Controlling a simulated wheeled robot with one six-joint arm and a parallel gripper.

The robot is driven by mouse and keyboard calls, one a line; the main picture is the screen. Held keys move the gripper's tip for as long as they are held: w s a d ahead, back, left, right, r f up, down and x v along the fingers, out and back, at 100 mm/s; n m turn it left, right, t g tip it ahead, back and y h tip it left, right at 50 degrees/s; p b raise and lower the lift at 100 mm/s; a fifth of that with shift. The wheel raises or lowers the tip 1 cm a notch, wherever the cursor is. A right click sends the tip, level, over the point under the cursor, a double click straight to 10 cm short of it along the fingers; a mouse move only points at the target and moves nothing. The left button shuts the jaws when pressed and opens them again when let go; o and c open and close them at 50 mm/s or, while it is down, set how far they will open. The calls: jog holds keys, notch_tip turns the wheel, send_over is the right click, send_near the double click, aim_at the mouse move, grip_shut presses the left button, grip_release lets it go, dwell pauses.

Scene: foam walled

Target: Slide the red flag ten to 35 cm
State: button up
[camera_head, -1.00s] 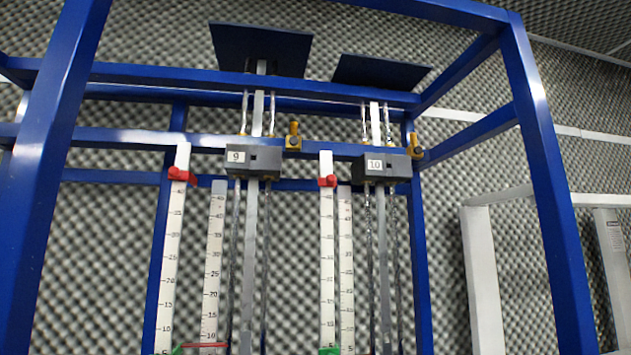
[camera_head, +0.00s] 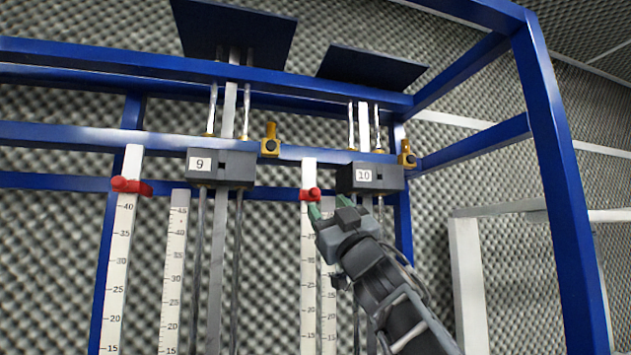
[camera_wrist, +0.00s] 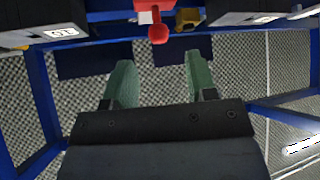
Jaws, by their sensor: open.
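The red flag ten (camera_head: 311,194) sits near the top of its white scale (camera_head: 309,262), just left of the grey block labelled 10 (camera_head: 378,177). My gripper (camera_head: 326,206) is open, its green fingertips just below and right of that flag; the head view does not show clearly whether they touch it. In the wrist view the red flag (camera_wrist: 158,32) shows its round knob at top centre, beyond and between the two spread green fingers (camera_wrist: 161,75). Nothing is visible between the fingers. My arm hides the lower part of the scales near block 10.
Another red flag (camera_head: 131,186) sits on the left scale, beside block 9 (camera_head: 220,167). Brass clamps (camera_head: 270,140) sit on the blue frame (camera_head: 560,190). Vertical rods stand close behind the scales. A pale frame (camera_head: 467,285) stands at the right.

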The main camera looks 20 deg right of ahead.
aim_at(316, 193)
jog(key=p+x, duration=0.3)
jog(key=x, duration=0.3)
jog(key=shift+w+a+r, duration=0.1)
jog(key=shift+w+r, duration=0.15)
jog(key=shift+r, duration=0.05)
jog(key=shift+c, duration=0.3)
grip_shut()
